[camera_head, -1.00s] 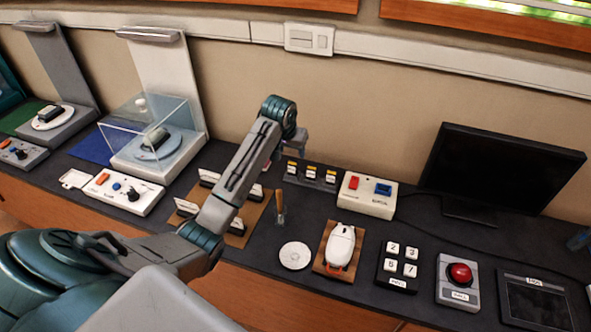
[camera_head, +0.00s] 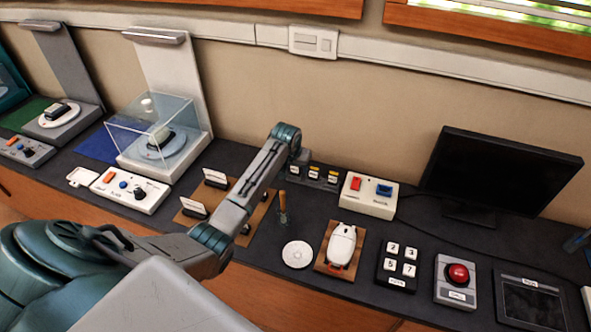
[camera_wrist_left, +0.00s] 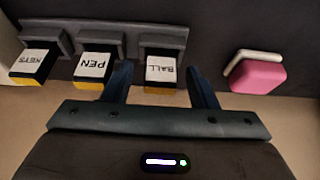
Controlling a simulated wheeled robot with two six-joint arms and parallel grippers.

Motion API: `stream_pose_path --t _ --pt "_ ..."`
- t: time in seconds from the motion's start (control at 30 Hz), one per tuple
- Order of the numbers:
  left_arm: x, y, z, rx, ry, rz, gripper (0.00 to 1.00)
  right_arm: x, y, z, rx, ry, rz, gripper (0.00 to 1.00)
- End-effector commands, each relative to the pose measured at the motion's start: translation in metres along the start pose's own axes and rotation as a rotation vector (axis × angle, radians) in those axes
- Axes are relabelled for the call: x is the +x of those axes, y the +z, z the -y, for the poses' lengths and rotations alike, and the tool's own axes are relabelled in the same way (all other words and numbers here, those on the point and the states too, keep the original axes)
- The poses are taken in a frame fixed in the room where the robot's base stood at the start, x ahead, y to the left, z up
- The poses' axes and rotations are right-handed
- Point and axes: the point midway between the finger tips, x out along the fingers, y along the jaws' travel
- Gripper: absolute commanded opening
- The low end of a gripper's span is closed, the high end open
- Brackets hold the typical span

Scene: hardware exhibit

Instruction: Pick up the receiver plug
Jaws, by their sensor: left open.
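No part is marked as the receiver plug, so I cannot tell which one it is. Three black and yellow blocks labelled KEYS (camera_wrist_left: 34,65), PEN (camera_wrist_left: 93,68) and BALL (camera_wrist_left: 161,72) sit in a dark rack (camera_wrist_left: 103,30). They also show, small, by my arm in the head view (camera_head: 314,173). My left gripper (camera_wrist_left: 160,72) is open, with its fingers on either side of the BALL block in the picture; contact cannot be told. A pink piece with a pale edge (camera_wrist_left: 258,76) lies to the right in the wrist view. My right gripper is out of view.
A white box with red and blue parts (camera_head: 368,195) stands right of the rack. In front are a cup with a stick (camera_head: 283,212), a white disc (camera_head: 297,254) and a white device on a wooden board (camera_head: 341,243). A monitor (camera_head: 500,185) stands at the right.

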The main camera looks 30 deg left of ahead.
Motion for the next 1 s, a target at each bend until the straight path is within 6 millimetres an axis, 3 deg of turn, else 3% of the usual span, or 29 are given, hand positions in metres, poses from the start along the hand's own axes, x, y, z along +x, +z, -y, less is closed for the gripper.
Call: stream_pose_path --t 0.03,0.2,0.3,0.63,1.0 --pt "0.000 0.000 0.000 0.000 0.000 0.000 0.53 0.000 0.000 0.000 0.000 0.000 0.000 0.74" --pt "0.000 0.000 0.000 0.000 0.000 0.000 0.19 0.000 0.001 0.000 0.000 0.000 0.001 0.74" --pt "0.000 0.000 0.000 0.000 0.000 0.000 0.05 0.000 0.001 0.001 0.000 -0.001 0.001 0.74" --pt "-0.007 -0.004 0.000 0.000 0.000 -0.002 0.05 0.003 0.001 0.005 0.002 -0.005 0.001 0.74" --pt "-0.071 -0.030 0.000 0.000 0.000 -0.004 0.05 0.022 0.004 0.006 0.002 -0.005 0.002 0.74"
